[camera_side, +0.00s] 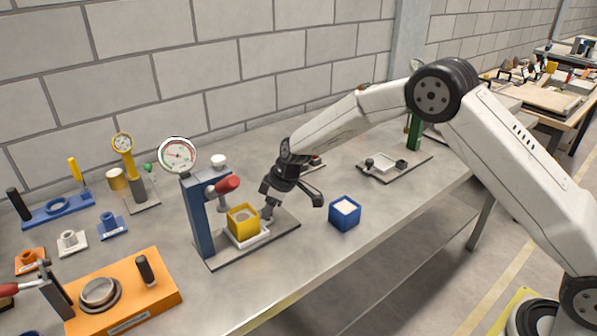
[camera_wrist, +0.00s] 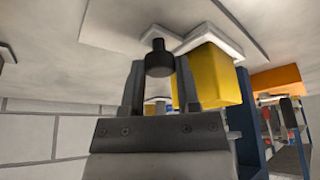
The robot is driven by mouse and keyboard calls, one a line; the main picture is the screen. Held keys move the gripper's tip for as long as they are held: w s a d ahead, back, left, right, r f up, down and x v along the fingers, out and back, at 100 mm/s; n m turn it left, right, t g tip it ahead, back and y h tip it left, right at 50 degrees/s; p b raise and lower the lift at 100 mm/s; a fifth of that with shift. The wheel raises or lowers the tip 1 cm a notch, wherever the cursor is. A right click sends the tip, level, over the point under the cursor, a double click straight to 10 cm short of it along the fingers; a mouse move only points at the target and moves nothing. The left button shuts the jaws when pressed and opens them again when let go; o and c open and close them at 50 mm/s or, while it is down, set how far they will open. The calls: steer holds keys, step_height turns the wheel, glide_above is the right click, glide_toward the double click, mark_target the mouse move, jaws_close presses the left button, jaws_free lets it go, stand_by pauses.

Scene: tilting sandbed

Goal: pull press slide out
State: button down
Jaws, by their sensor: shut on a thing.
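The press (camera_side: 196,215) has a blue column, a round gauge and a red-tipped lever. Its white slide (camera_side: 252,240) lies on the grey base plate, and a yellow square cup (camera_side: 241,218) sits on it. The slide shows in the wrist view (camera_wrist: 226,36), with the yellow cup (camera_wrist: 218,78) beside my fingers. My gripper (camera_side: 269,209) points down at the slide's right end, just right of the cup. In the wrist view my gripper (camera_wrist: 158,80) is shut on a dark round knob (camera_wrist: 157,60) between its fingers. The fingers hide the knob in the side view.
A blue box with white contents (camera_side: 344,212) stands to the right. A grey plate with a white tray (camera_side: 383,164) lies at the back right. An orange fixture (camera_side: 125,300) and several small fittings fill the left. The table's front right is clear.

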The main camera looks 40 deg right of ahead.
steer(key=d, duration=0.7)
steer(key=shift+c, duration=1.7)
jaws_free()
steer(key=shift+r, duration=0.2)
steer(key=v, duration=0.7)
steer(key=shift+r, duration=0.2)
steer(key=shift+s+d, duration=0.1)
steer(key=shift+s, duration=0.05)
